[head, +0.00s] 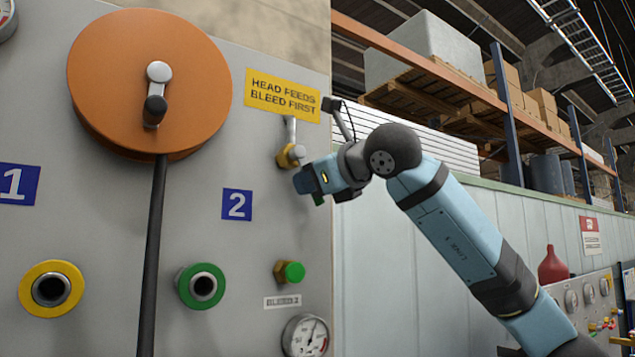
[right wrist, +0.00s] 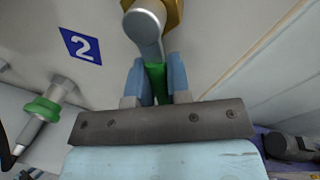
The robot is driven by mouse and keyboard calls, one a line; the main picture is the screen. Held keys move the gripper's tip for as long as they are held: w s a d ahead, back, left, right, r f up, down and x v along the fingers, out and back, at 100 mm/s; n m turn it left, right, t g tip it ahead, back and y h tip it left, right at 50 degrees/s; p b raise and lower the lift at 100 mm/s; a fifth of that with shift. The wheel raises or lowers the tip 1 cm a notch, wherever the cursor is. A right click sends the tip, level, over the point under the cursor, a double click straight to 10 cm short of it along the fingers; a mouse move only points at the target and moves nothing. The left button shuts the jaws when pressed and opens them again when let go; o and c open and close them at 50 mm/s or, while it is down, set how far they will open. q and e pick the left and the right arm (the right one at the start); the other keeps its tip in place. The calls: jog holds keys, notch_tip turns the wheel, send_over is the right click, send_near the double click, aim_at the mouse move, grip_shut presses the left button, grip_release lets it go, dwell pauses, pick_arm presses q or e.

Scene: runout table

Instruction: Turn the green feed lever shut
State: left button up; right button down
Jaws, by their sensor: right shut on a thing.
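The green feed lever (right wrist: 155,82) has a green grip on a grey metal arm, on a brass valve (head: 291,156) with a pipe running up from it. The valve is on the grey panel's right side, below the yellow sign. My right gripper (head: 312,184) is at the valve, its two blue fingers shut on the lever's green grip, one on each side, as the right wrist view shows. In the head view the fingers hide most of the lever; a bit of green shows below them. My left gripper is not in view.
The panel carries an orange disc (head: 190,85) with a crank, a yellow-ringed port (head: 50,289), a green-ringed port (head: 201,286), a green bleed knob (head: 293,271) and a gauge (head: 306,336). A yellow sign (head: 282,95) is above the valve. Shelving stands behind at right.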

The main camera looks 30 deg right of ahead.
jog(key=shift+d+r+n, duration=0.35)
jog(key=shift+d+n, duration=0.1)
jog(key=shift+n, duration=0.45)
jog(key=n+p, duration=0.1)
jog(key=d+r+n+h+p, duration=0.1)
jog(key=n, duration=0.1)
jog(key=shift+r, duration=0.15)
jog(key=r+n+p, duration=0.1)
jog(key=n, duration=0.1)
jog(key=n+h+p, duration=0.1)
jog(key=n, duration=0.1)
jog(key=d+r+n+h+p, duration=0.1)
jog(key=n, duration=0.1)
jog(key=shift+w+r+g, duration=0.1)
jog(key=shift+r+g, duration=0.2)
jog(key=shift+r, duration=0.05)
jog(key=c, duration=1.1)
grip_release()
